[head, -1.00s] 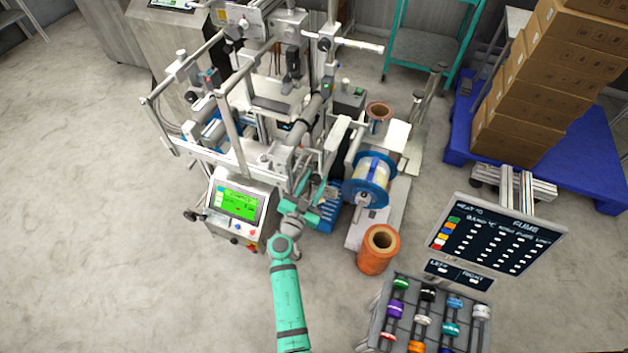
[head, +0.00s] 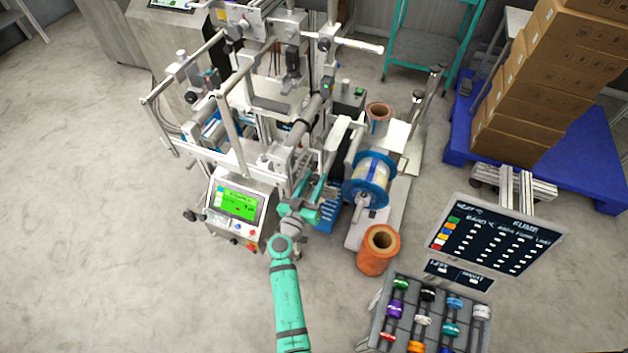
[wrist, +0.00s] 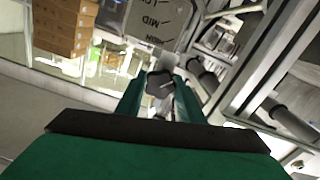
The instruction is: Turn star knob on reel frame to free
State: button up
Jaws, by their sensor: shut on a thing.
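In the wrist view a dark star knob (wrist: 159,83) sits between the two green fingers of my gripper (wrist: 158,98), which is shut on it. Behind the knob is a grey plate (wrist: 158,20) with printed words, one reading MID; I cannot make out a FREE mark. In the head view my gripper (head: 310,199) is at the front of the machine's reel frame, left of the blue-flanged reel (head: 371,178). The knob is too small or hidden to make out there.
A panel with a green screen (head: 236,205) stands left of my gripper. An orange roll (head: 379,250) stands on the floor to the right. A rack of coloured spools (head: 424,318) and a dark sign (head: 496,240) are at the lower right. Metal frame bars surround the gripper.

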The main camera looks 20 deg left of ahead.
dwell(0.4)
jog(key=o, duration=1.1)
jog(key=shift+c, duration=0.2)
jog(key=s, duration=1.1)
jog(key=shift+a, duration=0.25)
